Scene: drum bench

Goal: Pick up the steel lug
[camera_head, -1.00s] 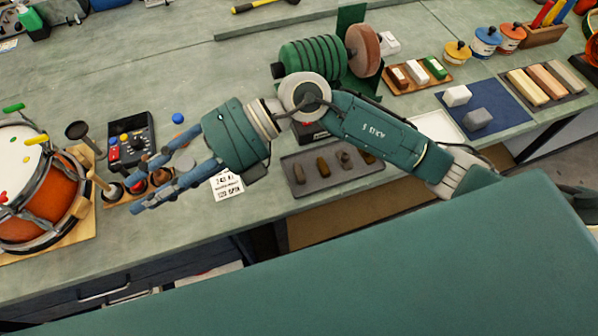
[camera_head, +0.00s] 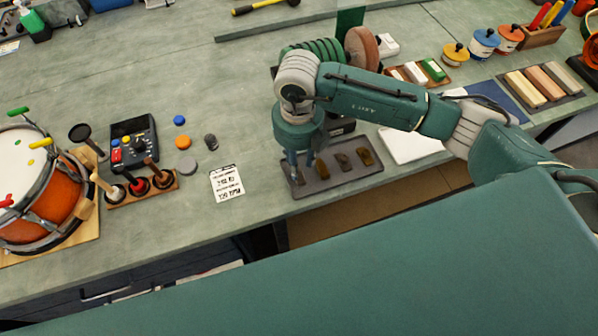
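Several small lugs lie in a row in a dark grey tray (camera_head: 340,183) near the bench's front edge. A lug (camera_head: 300,178) at the tray's left end is partly hidden by my fingers. Beside it are a brownish lug (camera_head: 321,169), a grey-brown lug (camera_head: 343,160) and a gold-brown lug (camera_head: 366,157). I cannot tell by colour which is steel. My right gripper (camera_head: 300,172) points down over the tray's left end, fingers apart around the leftmost lug; contact is unclear. My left gripper is out of view.
A printed card (camera_head: 227,183) lies left of the tray. Farther left are a stand of knobbed tools (camera_head: 141,192), a control box (camera_head: 133,143) and a drum (camera_head: 35,190). A green ribbed roller (camera_head: 318,47) stands behind my arm. A white pad (camera_head: 411,146) lies right of the tray.

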